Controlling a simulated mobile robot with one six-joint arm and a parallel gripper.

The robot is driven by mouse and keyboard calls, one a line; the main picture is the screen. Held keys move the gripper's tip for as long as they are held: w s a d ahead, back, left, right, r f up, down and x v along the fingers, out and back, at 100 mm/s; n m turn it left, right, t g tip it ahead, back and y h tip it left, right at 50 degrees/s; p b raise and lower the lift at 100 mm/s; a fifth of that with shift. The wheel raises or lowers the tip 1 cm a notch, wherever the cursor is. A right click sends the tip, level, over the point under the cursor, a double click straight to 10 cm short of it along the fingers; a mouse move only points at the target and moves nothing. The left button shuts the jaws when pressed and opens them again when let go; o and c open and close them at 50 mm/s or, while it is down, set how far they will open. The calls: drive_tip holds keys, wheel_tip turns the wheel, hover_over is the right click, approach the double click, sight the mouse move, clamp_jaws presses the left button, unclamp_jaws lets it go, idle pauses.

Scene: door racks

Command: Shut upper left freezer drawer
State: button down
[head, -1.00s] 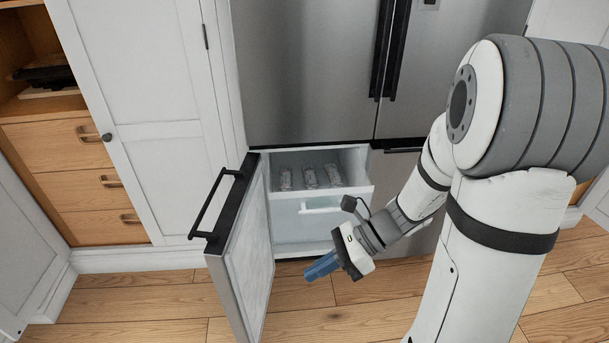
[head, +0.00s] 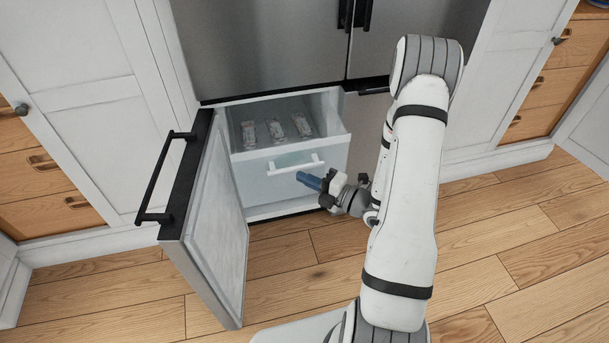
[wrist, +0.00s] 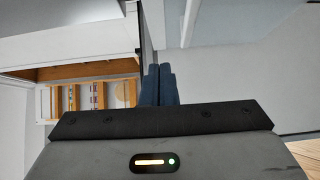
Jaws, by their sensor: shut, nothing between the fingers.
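The upper left freezer drawer (head: 262,172) is a translucent white bin with a white bar handle (head: 297,164). It stands pulled out of the freezer compartment, with several wrapped items lying inside it. The freezer door (head: 212,215) is swung wide open to the left of it. My gripper (head: 308,180) has blue fingers, which are shut and empty. In the head view they are in front of the drawer, just below the right part of the handle; whether they touch the drawer front I cannot tell. The wrist view shows the shut fingertips (wrist: 159,84) pointing away from the camera.
The open door's black handle (head: 165,178) sticks out at the left. Steel refrigerator doors (head: 260,45) above are shut. White cabinets (head: 75,75) flank the fridge. The wooden floor (head: 480,240) in front and to the right is clear.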

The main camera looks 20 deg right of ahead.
sight(267, 153)
drive_tip(key=x, duration=0.7)
drive_tip(key=shift+a+f+b, duration=0.1)
drive_tip(key=shift+a+b, duration=0.1)
drive_tip(key=shift+b, duration=0.15)
drive_tip(key=w, duration=0.2)
drive_tip(key=shift+w, duration=1.1)
